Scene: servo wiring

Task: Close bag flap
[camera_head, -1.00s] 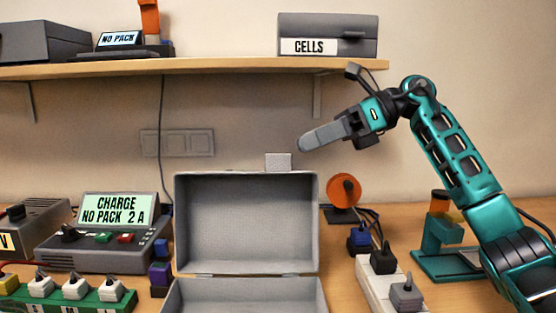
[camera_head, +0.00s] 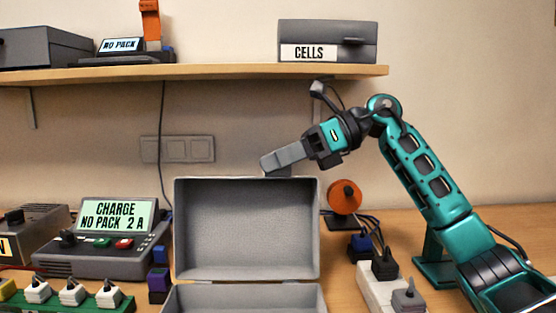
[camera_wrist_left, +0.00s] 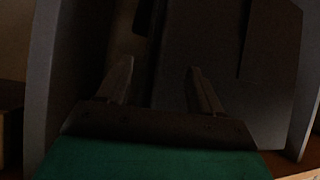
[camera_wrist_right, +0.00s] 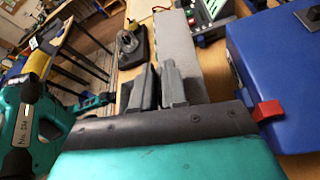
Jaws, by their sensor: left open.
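The bag shows in the head view as a grey open case (camera_head: 180,297) at the bottom middle. Its flap (camera_head: 246,228) stands upright, grey inside. My right gripper (camera_head: 268,164) is at the flap's top edge, from the right; whether it touches is unclear. Its fingers are together with nothing visible between them, as the right wrist view (camera_wrist_right: 160,72) shows. That view also has a blue case surface (camera_wrist_right: 275,60) with a red tab (camera_wrist_right: 266,110) beside the gripper; I cannot tell if it is the flap's outside. My left gripper (camera_wrist_left: 160,72) is open and empty near dark, unclear surfaces.
A charger (camera_head: 105,240) and a green switch board (camera_head: 75,302) stand left of the case. An orange spool (camera_head: 345,196) and a grey power strip (camera_head: 377,285) with plugs stand right of it. A wooden shelf (camera_head: 220,72) runs above with a CELLS box (camera_head: 327,40).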

